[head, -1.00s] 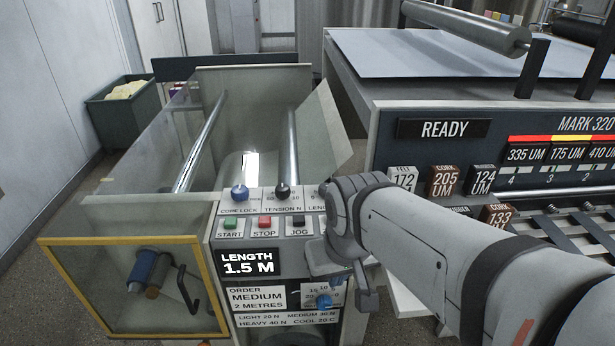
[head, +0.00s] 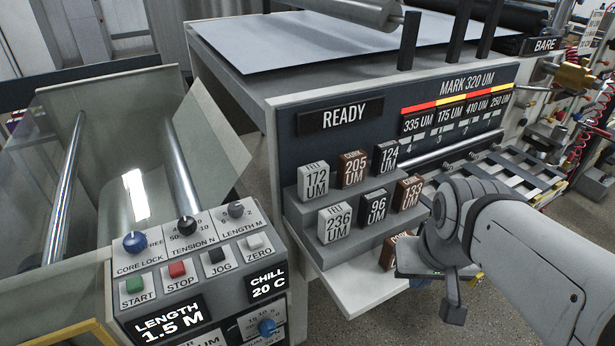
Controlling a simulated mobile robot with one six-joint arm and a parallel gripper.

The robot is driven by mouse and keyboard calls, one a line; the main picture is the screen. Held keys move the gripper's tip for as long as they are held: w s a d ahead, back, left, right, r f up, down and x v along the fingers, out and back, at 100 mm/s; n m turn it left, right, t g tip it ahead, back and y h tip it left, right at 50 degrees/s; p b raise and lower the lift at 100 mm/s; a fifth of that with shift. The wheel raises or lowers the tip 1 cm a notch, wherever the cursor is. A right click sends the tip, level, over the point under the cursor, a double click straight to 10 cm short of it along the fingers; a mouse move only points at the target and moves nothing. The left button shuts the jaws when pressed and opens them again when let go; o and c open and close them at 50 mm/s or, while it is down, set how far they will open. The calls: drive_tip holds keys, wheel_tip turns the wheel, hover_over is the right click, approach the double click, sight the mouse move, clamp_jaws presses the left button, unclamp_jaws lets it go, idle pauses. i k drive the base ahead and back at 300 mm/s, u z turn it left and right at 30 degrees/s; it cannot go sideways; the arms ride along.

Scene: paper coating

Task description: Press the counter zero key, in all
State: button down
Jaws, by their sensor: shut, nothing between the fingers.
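The ZERO key (head: 257,242) is a small pale key at the right end of the key row on the sloped control panel (head: 205,231). It shows clear and uncovered, with its label below it. The length display (head: 169,322) reads 1.5 M. My gripper (head: 453,312) is shut and empty at the right, well apart from the key and in front of the block shelf. Its fingertips are small and partly hidden by my wrist.
Green START (head: 134,285), red STOP (head: 177,269) and black JOG (head: 216,256) keys sit left of ZERO. Knobs, including LENGTH M (head: 236,210), stand behind. Several labelled blocks stand on a stepped shelf (head: 300,215) between panel and gripper.

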sight(255, 241)
drive_tip(key=z, duration=0.4)
drive_tip(key=k, duration=1.6)
drive_tip(key=u, duration=0.8)
drive_tip(key=i, duration=1)
drive_tip(key=u, duration=0.1)
